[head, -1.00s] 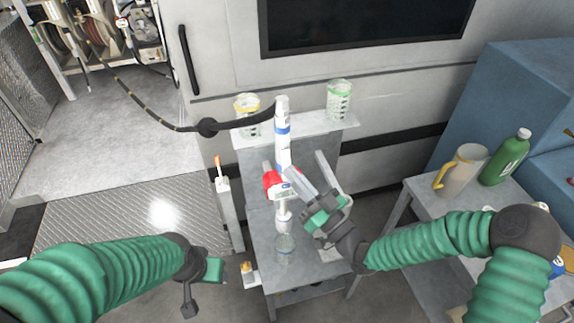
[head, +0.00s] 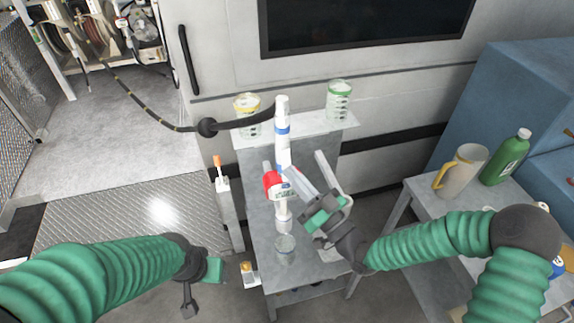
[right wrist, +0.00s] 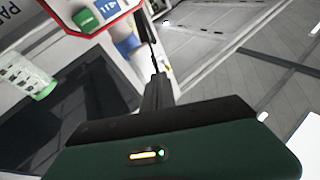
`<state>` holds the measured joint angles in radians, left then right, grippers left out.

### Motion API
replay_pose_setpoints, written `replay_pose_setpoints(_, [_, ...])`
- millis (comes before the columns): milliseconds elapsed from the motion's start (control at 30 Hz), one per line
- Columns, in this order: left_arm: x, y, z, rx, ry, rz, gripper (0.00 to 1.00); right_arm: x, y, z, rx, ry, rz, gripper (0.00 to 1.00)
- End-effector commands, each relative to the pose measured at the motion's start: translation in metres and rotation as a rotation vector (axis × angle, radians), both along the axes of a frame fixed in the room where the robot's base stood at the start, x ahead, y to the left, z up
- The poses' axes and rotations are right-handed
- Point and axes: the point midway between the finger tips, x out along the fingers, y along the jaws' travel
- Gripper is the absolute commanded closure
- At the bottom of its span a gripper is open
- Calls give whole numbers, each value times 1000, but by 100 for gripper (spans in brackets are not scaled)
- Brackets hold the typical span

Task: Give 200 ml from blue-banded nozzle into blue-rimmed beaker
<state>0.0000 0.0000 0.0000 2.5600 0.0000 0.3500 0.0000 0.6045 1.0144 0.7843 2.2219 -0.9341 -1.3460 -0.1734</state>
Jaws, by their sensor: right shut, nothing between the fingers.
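The blue-banded nozzle (head: 283,150) stands upright over the small table in the head view, white with a blue band and a red-framed meter (head: 272,185). A hose joins its upper part. In the right wrist view the red-edged meter face (right wrist: 98,14) has green and blue buttons, with the blue band (right wrist: 127,46) beyond. My right gripper (head: 293,175) is shut and empty, close beside the meter; contact is unclear. A clear beaker (head: 285,246) stands below the nozzle tip; its rim looks pale bluish. My left gripper (head: 198,284) hangs at lower left, away from the nozzle; its jaw state is unclear.
A yellow-rimmed beaker (head: 247,104) and a green-rimmed beaker (head: 340,100) stand on the back shelf (head: 308,122). A post with an orange tip (head: 218,166) stands left of the table. A jug (head: 462,170) and a green bottle (head: 506,158) stand on the right-hand table.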

Motion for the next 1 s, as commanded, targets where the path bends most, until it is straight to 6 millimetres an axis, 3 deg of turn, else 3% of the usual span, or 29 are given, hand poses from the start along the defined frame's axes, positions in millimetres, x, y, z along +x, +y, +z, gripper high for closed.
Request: replay_pose_setpoints(1000, [0,0,-5,0,0,0,43,10,4,-3,0,0,0,100])
